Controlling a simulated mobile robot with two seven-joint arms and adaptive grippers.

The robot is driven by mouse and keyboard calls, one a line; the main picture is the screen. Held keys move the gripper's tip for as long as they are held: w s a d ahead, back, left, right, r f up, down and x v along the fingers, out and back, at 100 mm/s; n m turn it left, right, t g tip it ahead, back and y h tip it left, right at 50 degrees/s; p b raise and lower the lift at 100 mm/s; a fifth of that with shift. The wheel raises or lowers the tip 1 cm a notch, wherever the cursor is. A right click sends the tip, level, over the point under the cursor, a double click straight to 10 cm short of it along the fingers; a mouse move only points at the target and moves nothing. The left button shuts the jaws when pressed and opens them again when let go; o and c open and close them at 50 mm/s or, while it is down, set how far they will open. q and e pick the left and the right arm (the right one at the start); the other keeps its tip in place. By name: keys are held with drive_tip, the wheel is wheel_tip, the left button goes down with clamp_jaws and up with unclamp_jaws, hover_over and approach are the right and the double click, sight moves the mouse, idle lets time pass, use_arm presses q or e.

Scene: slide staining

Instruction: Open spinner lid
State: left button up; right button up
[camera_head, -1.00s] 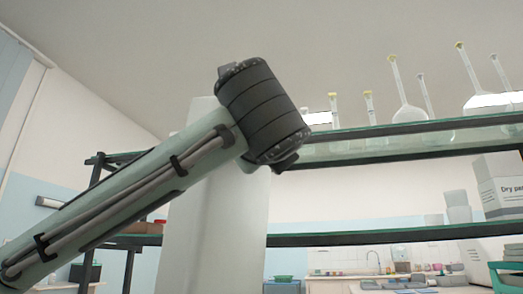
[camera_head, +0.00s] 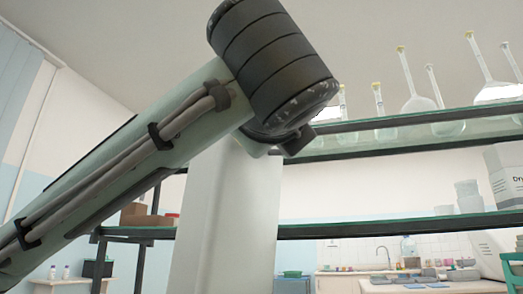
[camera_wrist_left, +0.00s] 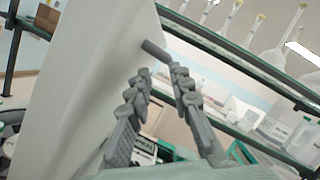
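A large white panel (camera_head: 222,215) stands upright behind my left arm in the head view. It looks like the spinner lid, but I cannot be sure. It also fills the left of the left wrist view (camera_wrist_left: 75,75), tilted there, with a short dark grey bar (camera_wrist_left: 155,50) at its right edge. My left gripper (camera_wrist_left: 159,73) shows in the left wrist view, its two fingers apart with a gap between them. The bar lies just beyond the fingertips; I cannot tell whether it touches the right finger. The spinner's body is not clearly visible. My right gripper is not in view.
A glass shelf (camera_head: 400,128) with several flasks (camera_head: 418,92) is at the right, above a lower shelf (camera_head: 400,224) with white containers and a box. A counter with a sink (camera_head: 375,268) stands behind. My left arm covers much of the head view's left half.

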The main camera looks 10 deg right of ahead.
use_arm(q)
drive_tip(key=b+v, duration=0.3)
drive_tip(key=v, duration=0.3)
drive_tip(key=shift+s+a+f, duration=0.2)
drive_tip(key=shift+a+f, duration=0.05)
idle(0.3)
idle(0.3)
idle(0.5)
